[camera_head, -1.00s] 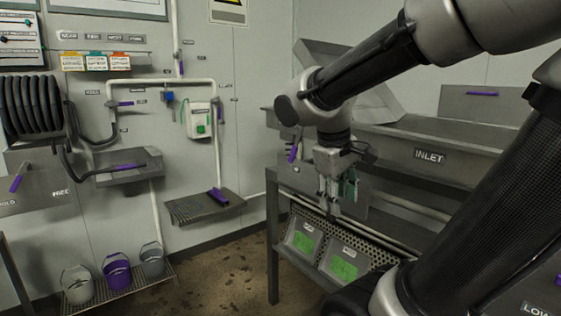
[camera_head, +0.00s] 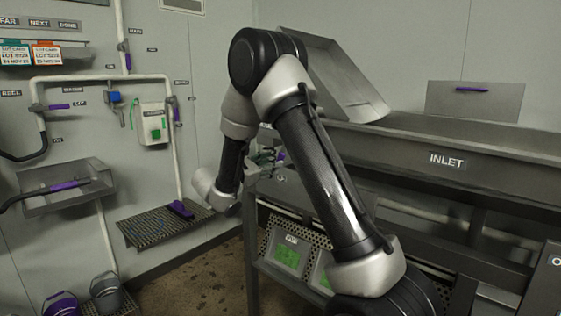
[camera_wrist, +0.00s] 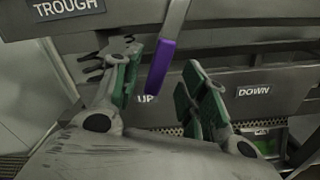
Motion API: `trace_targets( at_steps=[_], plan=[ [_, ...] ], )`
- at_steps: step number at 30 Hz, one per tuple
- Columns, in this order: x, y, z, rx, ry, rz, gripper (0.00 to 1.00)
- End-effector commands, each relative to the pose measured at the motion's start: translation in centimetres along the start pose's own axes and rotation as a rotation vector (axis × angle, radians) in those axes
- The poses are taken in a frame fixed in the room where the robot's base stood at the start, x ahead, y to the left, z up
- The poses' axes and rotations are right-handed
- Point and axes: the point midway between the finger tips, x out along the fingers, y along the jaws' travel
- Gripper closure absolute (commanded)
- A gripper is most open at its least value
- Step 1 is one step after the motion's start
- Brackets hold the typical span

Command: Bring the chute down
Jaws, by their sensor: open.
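The chute (camera_head: 335,75) is a grey metal trough that stands tilted up at the near-left end of the inlet trough in the head view. In the wrist view a lever with a purple handle (camera_wrist: 160,68) hangs down in front of a grey panel marked UP (camera_wrist: 147,98) and DOWN (camera_wrist: 254,91). Its handle end points toward UP. My gripper (camera_wrist: 164,74) is open, with one green-padded finger on each side of the purple handle. A gap shows on both sides. In the head view my gripper (camera_head: 262,160) is small and partly hidden beside the frame.
The inlet trough (camera_head: 490,165) runs to the right on a metal frame. Bins with green contents (camera_head: 287,257) sit on a perforated shelf below. A grated wall shelf (camera_head: 150,229) is left of my arm. Buckets (camera_head: 107,292) stand at the lower left. Some floor between is clear.

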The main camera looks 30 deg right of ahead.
Motion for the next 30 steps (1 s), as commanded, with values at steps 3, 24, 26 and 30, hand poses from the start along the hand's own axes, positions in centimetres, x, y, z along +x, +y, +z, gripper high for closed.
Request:
trace_targets(
  at_steps=[3,24,26,30],
  plan=[
    [2.3,-0.1,0.1,0.001,-0.002,-0.005,0.57],
    [5.7,-0.1,0.1,0.001,0.001,-0.002,0.81],
    [5.7,-0.1,0.1,0.001,0.001,-0.002,0.92],
    [5.7,-0.1,0.1,0.001,0.001,-0.003,1.0]
  ],
)
